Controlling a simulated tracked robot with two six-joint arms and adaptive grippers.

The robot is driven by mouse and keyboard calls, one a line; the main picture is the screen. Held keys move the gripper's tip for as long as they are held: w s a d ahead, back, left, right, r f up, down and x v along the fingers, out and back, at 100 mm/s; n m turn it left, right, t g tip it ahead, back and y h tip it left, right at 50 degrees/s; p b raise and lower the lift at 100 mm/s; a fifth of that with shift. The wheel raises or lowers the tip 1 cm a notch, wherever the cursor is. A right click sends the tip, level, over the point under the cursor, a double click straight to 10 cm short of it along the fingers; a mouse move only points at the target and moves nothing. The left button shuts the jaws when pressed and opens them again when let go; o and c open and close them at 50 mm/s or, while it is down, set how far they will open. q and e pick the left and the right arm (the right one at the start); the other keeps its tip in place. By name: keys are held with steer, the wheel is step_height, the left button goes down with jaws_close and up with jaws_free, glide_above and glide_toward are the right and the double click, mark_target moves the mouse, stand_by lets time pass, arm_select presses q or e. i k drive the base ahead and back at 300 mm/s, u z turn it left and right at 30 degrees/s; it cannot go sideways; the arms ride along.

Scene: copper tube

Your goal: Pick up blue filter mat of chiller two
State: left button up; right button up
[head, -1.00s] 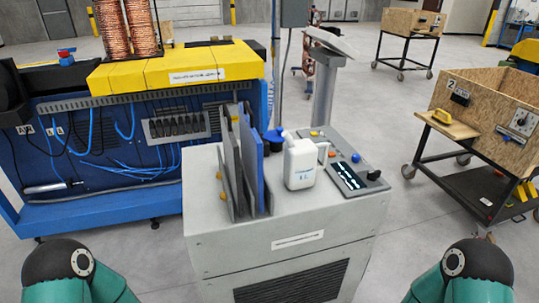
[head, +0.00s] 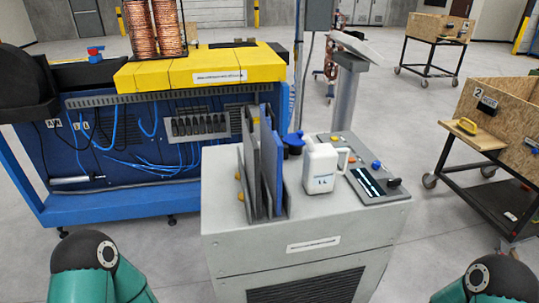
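A blue filter mat (head: 270,165) stands upright in a slotted grey rack on top of a grey cabinet (head: 310,222) in the head view. Grey panels (head: 250,160) stand right beside it on its left. I cannot read a chiller number on the cabinet's label. Both my arms show only as rounded teal and black links at the bottom left and bottom right. Neither gripper is in view.
A white jug (head: 320,168) stands right of the rack, by a control panel (head: 372,182) with a screen. A blue machine with a yellow top (head: 200,70) is behind left. A wooden crate cart (head: 500,145) stands at right. Grey floor lies between cabinet and cart.

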mark_target(271, 147)
steer(key=u, duration=0.05)
steer(key=k, duration=0.7)
steer(key=u, duration=0.8)
steer(key=i, duration=1)
steer(key=z, duration=0.1)
